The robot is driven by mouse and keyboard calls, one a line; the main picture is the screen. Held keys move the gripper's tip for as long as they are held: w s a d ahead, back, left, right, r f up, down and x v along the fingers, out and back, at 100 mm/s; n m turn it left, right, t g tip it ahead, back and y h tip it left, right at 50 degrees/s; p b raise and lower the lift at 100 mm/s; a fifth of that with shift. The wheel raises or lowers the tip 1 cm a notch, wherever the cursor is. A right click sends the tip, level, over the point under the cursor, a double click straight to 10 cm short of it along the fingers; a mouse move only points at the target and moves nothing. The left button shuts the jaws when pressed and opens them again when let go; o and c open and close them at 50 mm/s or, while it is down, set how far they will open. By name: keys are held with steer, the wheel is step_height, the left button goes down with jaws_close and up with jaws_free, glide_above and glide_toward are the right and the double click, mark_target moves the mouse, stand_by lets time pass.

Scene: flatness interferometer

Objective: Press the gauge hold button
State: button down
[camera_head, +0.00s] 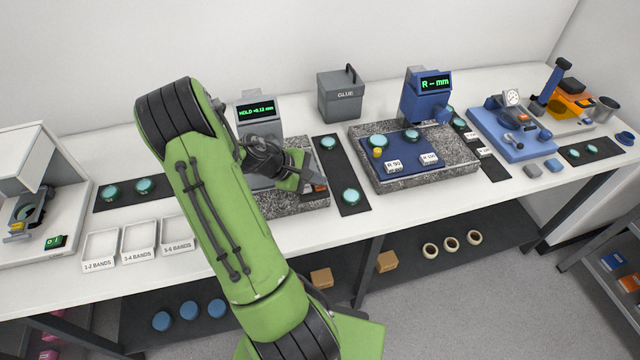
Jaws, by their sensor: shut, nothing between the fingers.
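The grey gauge (258,128) stands at the centre left of the bench on a speckled granite base (300,204). Its green display (256,111) appears to read "HOLD +0.12 mm". My green arm reaches across in front of it. My gripper (296,166) is at the gauge's lower front, just above the granite base, and looks shut and empty. A small orange-red part (320,187) shows beside it on the base. I cannot make out the hold button, and the arm and gripper hide much of the gauge's lower front. Contact with the gauge cannot be told.
A dark mat (342,176) with teal discs lies right of the base. A blue gauge (427,97) on a second granite plate stands further right. A grey GLUE box (341,96) is behind. White labelled trays (140,241) sit left of my arm.

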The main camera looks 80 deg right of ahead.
mark_target(317, 187)
steer(key=shift+r, duration=0.1)
steer(key=shift+r+p, duration=0.8)
steer(key=shift+p, duration=0.05)
step_height(317, 187, up, 5)
steer(key=p, duration=0.4)
stand_by(0.6)
